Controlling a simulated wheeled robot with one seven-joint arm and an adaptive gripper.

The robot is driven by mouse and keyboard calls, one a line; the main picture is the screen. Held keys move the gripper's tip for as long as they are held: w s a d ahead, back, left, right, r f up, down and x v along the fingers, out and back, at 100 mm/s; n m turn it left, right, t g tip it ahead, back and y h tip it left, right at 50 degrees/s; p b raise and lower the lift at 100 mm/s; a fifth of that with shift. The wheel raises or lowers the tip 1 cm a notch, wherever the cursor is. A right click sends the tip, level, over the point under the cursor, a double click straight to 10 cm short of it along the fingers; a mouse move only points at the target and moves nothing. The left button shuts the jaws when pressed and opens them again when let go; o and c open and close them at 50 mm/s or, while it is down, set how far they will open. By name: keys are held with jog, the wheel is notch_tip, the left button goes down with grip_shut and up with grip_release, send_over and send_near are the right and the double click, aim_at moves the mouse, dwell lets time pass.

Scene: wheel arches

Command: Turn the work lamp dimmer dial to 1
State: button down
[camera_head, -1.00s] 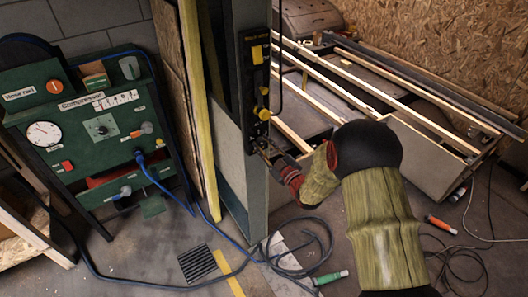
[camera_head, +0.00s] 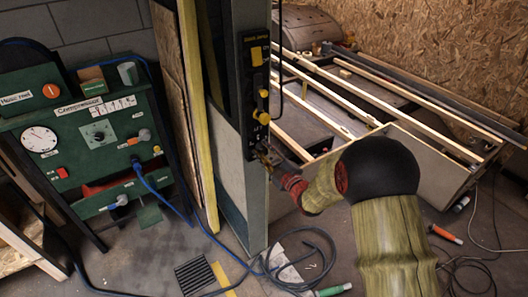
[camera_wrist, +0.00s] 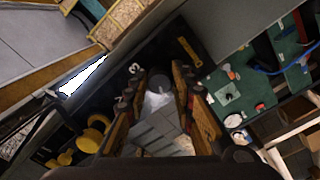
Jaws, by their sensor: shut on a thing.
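The work lamp panel (camera_head: 257,75) is a narrow black strip on a grey post, with yellow controls down its face. My gripper (camera_head: 268,156) is at the panel's lower end, where the dial is hidden in the head view. In the wrist view, the dark grey round dimmer dial (camera_wrist: 160,82) sits between the fingertips of my gripper (camera_wrist: 158,92), which is shut on it. A white numeral that looks like a 3 shows just left of the dial. The dial's pointer and its other marks cannot be made out.
A green compressor board (camera_head: 95,130) with gauge and knobs stands at left. A yellow knob (camera_head: 263,117) sits just above my gripper. A trailer frame with wooden slats (camera_head: 330,95) lies behind at right. Blue and black hoses and loose tools lie on the floor.

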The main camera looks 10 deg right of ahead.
jog(key=c, duration=1.5)
grip_release()
jog(key=shift+c, duration=0.2)
jog(key=shift+o, duration=0.3)
jog(key=v, duration=1.2)
jog(key=shift+f, duration=0.1)
